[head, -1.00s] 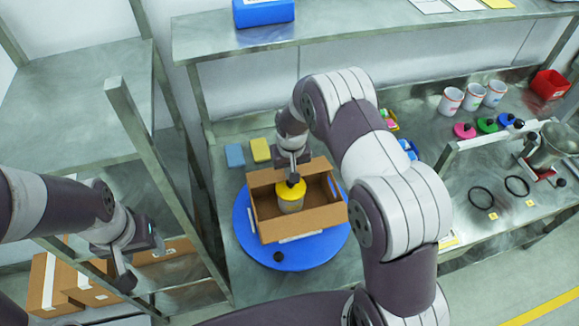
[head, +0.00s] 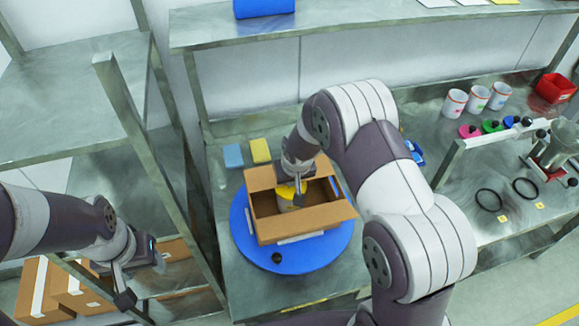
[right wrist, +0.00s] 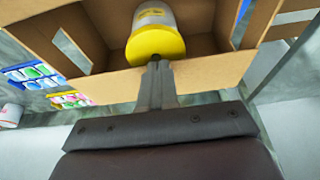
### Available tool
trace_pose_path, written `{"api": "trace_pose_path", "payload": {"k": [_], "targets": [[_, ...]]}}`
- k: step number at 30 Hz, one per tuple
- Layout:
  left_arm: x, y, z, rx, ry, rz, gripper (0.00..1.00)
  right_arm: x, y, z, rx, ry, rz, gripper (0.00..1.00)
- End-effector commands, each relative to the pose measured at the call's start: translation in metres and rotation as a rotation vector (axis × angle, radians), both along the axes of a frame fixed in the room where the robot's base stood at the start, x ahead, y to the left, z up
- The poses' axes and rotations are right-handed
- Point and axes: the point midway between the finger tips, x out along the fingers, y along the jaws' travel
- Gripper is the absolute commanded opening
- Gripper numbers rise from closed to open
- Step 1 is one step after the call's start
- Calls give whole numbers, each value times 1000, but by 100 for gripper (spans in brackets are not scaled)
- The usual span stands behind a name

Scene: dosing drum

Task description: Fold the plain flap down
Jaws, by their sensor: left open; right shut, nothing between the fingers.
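An open brown cardboard box (head: 310,218) sits on a blue round turntable (head: 320,258). A yellow-lidded tin (head: 291,201) stands inside it; it also shows in the right wrist view (right wrist: 152,35). Cardboard panels stand along the box's edges, including a far panel (head: 262,178); I cannot tell which is the plain flap. My right gripper (head: 299,184) is shut and empty at the box's far side, beside the tin's lid. In the right wrist view its fingertips (right wrist: 156,66) overlap a cardboard panel (right wrist: 108,86); contact is unclear. My left gripper (head: 143,281) is open and empty, away at the left.
A metal rack (head: 135,130) stands between my left gripper and the turntable. White cups (head: 478,97) and a red bin (head: 555,87) are at the right. An overhead shelf (head: 350,25) spans the back.

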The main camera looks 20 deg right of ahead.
Motion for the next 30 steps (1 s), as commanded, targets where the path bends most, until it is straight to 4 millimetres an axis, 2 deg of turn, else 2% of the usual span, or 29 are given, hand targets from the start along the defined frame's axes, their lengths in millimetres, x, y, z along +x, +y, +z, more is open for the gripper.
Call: {"api": "trace_pose_path", "payload": {"k": [11, 14, 17, 18, 19, 24, 30], "targets": [[0, 0, 16, 0, 0, 0, 56, 0, 0, 20, 0, 0, 0, 0], [0, 0, 30, 0, 0, 0, 56, 3, 1, 40, 0, -1, 0, 0], [0, 0, 53, 0, 0, 0, 56, 9, 1, 70, 0, -3, 0, 0], [1, 0, 30, 0, -2, 0, 56, 1, 1, 65, 0, -6, 0, 0], [0, 0, 25, 0, -1, 0, 56, -3, 1, 72, 1, -8, 0, 0], [0, 0, 12, 0, 1, 0, 56, -26, 1, 112, 1, -6, 0, 0], [0, 0, 7, 0, 0, 0, 56, -40, 1, 137, 0, -2, 0, 0]]}}
